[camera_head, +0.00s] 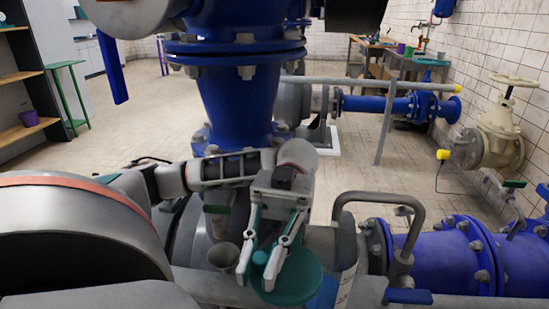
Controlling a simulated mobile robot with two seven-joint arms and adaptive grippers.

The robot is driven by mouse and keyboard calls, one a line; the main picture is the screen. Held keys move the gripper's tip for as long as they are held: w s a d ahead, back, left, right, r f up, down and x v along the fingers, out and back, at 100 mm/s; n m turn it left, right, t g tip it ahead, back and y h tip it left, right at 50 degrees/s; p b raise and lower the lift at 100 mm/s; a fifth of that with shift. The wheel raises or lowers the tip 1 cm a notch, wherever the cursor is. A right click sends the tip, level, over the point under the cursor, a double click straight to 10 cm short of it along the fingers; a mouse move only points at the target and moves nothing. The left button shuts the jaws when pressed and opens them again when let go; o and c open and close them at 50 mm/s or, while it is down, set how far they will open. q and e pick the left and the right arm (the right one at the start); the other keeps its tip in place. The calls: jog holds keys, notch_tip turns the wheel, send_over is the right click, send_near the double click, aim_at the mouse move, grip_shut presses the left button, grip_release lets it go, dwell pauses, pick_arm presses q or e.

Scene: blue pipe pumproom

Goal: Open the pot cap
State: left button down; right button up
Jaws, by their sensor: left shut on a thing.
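The pot cap (300,283) is a round teal lid with a small teal knob (261,258), low in the middle of the head view. My left gripper (256,279) reaches down over the cap, its two pale fingers on either side of the knob. It is shut on the cap by this knob. The gripper covers part of the lid. The pot itself is hidden, and I cannot tell whether the cap rests on it or is lifted. My right gripper is not in view.
A bent grey pipe (378,198) and blue flanged pipes (450,256) lie to the right. A thick blue pipe (238,100) rises behind the gripper. Open tiled floor lies farther back.

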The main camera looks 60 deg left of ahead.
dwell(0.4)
pick_arm(q)
jog(key=c, duration=2)
grip_release()
notch_tip(320, 180, up, 10)
jog(key=shift+r, duration=0.1)
